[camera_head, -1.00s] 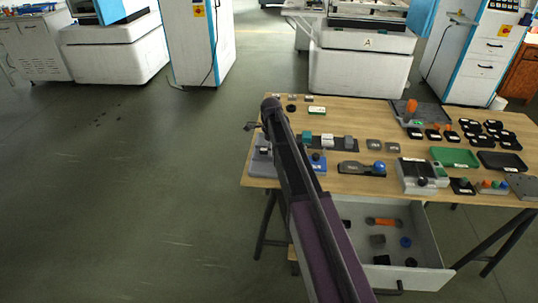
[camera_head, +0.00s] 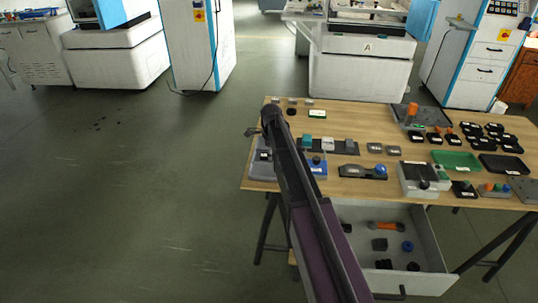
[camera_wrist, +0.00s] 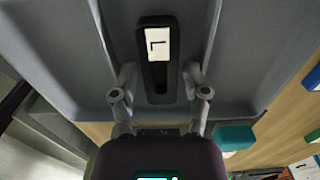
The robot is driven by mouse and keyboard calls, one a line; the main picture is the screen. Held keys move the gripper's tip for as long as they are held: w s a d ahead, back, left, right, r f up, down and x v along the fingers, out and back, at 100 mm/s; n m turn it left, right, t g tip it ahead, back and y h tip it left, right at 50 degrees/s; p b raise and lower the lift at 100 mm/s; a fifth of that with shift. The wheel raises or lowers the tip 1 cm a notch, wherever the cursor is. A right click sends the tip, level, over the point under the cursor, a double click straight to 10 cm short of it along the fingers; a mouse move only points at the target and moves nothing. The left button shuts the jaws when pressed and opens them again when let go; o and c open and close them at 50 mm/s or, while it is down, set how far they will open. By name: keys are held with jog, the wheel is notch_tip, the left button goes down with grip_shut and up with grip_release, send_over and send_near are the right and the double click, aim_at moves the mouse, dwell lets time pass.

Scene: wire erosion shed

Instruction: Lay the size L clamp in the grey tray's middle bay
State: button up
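The size L clamp (camera_wrist: 158,62) is a black, long piece with a white label marked L. In the wrist view it lies in the grey tray (camera_wrist: 65,95), between two raised dividers, in what looks like the middle bay. My gripper (camera_wrist: 159,78) is open, with one finger on each side of the clamp and a small gap to it. In the head view the grey tray (camera_head: 261,170) stands at the table's left end.
The wooden table (camera_head: 350,112) holds several small blocks, black pieces, a green tray (camera_head: 456,160) and a grey box (camera_head: 415,178). Below, an open drawer (camera_head: 345,240) holds loose parts. A teal block (camera_wrist: 235,137) stands near the tray. Floor left of the table is clear.

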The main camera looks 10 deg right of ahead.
jog(key=shift+r, duration=0.15)
notch_tip(320, 180, up, 12)
jog(key=p, duration=1.2)
jog(key=shift+s, duration=0.1)
dwell(0.8)
jog(key=s+n, duration=2.1)
jog(key=s, duration=0.8)
jog(key=shift+a+n, duration=0.3)
jog(key=shift+a, duration=0.05)
